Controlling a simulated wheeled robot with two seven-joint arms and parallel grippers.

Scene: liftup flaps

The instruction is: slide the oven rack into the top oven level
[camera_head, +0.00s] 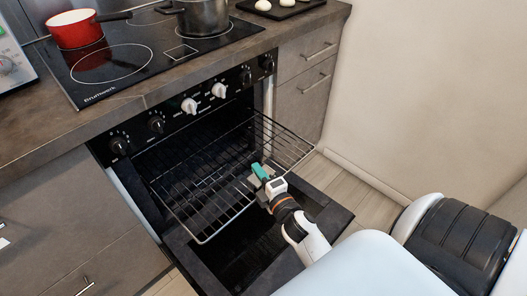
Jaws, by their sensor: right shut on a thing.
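The wire oven rack (208,196) sits partly inside the open oven cavity and sticks out over the lowered oven door (330,214). It looks roughly level, but its exact oven level cannot be told. My right gripper (258,180), with teal fingertips, is shut on the rack near the middle of its front edge. My left gripper is not in view. The oven's inside side rails are dark and mostly hidden.
The control panel (175,116) with several knobs runs above the opening. A red pan (75,30) and a grey pot (203,15) stand on the cooktop (128,38). Drawers (307,60) flank the oven, and a wall stands at right.

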